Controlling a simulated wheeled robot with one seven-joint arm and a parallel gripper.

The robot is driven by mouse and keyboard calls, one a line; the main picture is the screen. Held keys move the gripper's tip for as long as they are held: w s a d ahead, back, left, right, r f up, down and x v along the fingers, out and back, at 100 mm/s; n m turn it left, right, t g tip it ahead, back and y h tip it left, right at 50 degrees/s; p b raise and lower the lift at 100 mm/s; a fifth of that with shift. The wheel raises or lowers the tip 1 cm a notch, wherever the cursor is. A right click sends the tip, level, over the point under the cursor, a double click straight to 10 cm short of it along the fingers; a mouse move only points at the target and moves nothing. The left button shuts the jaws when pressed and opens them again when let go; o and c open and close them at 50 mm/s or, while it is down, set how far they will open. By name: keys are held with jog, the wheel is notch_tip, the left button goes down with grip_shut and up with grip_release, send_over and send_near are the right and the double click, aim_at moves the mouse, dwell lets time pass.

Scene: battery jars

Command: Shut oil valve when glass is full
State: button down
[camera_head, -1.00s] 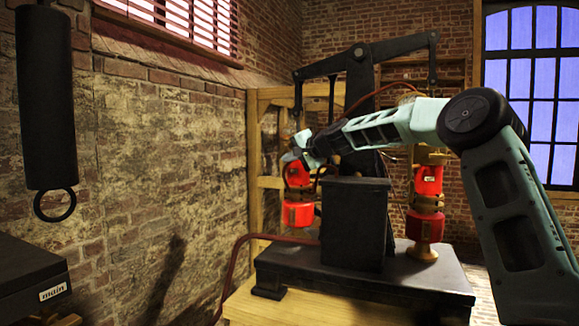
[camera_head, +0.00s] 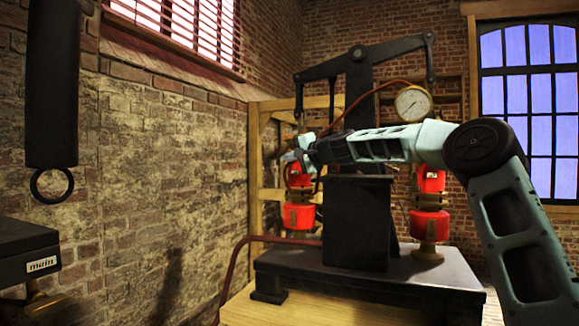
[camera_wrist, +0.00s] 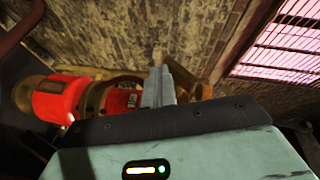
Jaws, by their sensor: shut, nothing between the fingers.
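My gripper (camera_head: 291,155) is at the top of the left red unit (camera_head: 299,217), which hangs from the left end of a black beam. In the wrist view my gripper (camera_wrist: 158,88) has its grey fingers together, with nothing seen between them. The red unit (camera_wrist: 62,98) lies across the left of that view, with a small labelled red part behind the fingers. A brass part (camera_wrist: 204,90) shows just right of the fingertips; I cannot tell whether they touch it. I cannot clearly make out an oil valve or a glass.
A second red unit (camera_head: 430,225) stands on the black base plate (camera_head: 360,282) at right. A dial gauge (camera_head: 412,103) is behind my arm. A black column (camera_head: 357,225) stands between the units. At left are a hanging black cylinder with a ring (camera_head: 52,185) and a box labelled "main" (camera_head: 41,265).

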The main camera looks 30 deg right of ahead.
jog(key=shift+w+a+f+m+t+b, duration=0.15)
jog(key=shift+t+b, duration=0.3)
jog(key=shift+b, duration=0.8)
jog(key=shift+f+m+t+b, duration=0.15)
jog(key=shift+t+b, duration=0.3)
jog(key=shift+b, duration=0.75)
jog(key=shift+w+r+b, duration=0.1)
jog(key=shift+b, duration=0.8)
